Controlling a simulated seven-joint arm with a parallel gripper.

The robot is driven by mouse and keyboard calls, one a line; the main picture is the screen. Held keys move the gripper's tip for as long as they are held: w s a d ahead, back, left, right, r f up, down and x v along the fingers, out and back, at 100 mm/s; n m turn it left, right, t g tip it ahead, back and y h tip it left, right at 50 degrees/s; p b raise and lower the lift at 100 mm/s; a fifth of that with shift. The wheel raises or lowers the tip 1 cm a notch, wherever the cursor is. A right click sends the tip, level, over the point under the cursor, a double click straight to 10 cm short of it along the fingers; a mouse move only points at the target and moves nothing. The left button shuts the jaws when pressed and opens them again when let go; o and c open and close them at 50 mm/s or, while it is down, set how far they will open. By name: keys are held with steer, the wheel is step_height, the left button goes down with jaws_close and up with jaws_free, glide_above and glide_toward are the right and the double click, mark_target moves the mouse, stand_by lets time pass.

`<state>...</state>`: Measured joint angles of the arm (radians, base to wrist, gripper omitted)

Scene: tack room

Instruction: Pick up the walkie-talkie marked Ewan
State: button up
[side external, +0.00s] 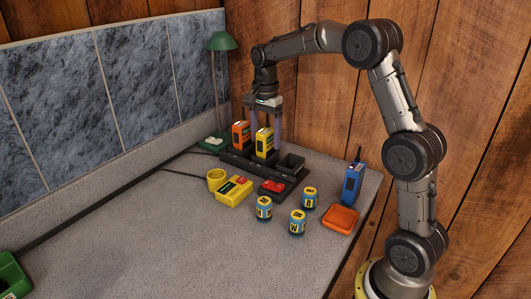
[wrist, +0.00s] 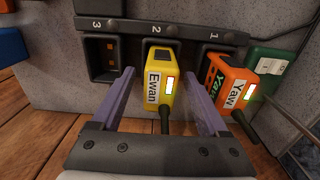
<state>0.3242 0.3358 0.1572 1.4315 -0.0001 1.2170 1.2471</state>
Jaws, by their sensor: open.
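The yellow walkie-talkie marked Ewan (wrist: 159,78) stands in slot 2 of the dark charging rack (wrist: 180,30). It also shows in the side view (side external: 264,143). My gripper (wrist: 162,75) is open, with one purple finger on each side of the yellow walkie-talkie, apart from it as far as I can see. In the side view my gripper (side external: 266,138) reaches down from above over the rack. An orange walkie-talkie marked Yaw (wrist: 230,80) stands in slot 1, close beside one finger. Slot 3 (wrist: 101,58) is empty.
A blue walkie-talkie (side external: 351,183) stands on the counter to the right. An orange dish (side external: 341,219), several yellow-blue batteries (side external: 297,222), a yellow box (side external: 234,191) and a tape roll (side external: 216,179) lie in front. A green lamp (side external: 222,42) stands behind. The left counter is mostly clear.

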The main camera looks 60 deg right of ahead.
jaws_close()
stand_by(0.4)
stand_by(1.0)
